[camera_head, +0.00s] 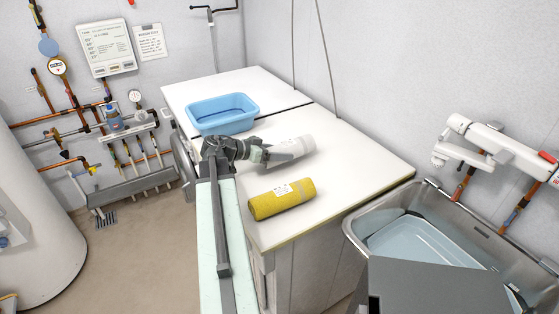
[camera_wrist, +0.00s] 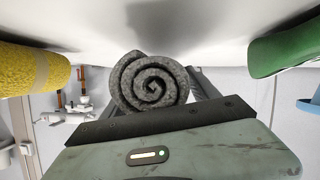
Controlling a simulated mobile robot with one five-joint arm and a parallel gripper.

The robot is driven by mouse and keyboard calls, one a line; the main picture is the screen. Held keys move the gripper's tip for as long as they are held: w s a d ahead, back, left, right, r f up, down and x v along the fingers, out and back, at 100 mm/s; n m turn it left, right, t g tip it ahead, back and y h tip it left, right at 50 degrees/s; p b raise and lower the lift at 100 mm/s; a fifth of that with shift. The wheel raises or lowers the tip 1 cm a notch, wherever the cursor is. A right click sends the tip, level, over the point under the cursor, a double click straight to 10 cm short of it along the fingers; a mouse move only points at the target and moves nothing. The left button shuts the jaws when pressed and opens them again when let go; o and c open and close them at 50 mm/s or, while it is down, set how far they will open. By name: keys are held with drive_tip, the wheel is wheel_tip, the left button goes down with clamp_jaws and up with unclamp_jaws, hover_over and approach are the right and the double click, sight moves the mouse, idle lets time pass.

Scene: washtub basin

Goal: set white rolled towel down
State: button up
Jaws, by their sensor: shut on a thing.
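The white rolled towel (camera_head: 291,149) is over the white worktop, right of my gripper (camera_head: 266,153). My gripper is shut on it. In the wrist view the towel (camera_wrist: 152,82) shows its spiral end, grey in shade, between the fingers. A dark shadow lies on the worktop beside it in that view; I cannot tell whether the towel touches the surface. A yellow rolled towel (camera_head: 281,199) lies on the worktop nearer the front edge; it also shows at the left of the wrist view (camera_wrist: 32,70).
The white worktop (camera_head: 352,161) has bare room right of both towels. A blue tub (camera_head: 222,114) stands farther back. A green object (camera_wrist: 284,48) shows at the right of the wrist view. A steel sink (camera_head: 357,231) with a pale basin is at the right.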

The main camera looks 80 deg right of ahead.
wheel_tip(320, 180, down, 2)
drive_tip(key=shift+f+b, duration=0.15)
drive_tip(key=shift+b, duration=0.35)
drive_tip(key=shift+r, duration=0.2)
drive_tip(key=shift+f, duration=0.15)
drive_tip(key=o, duration=1.5)
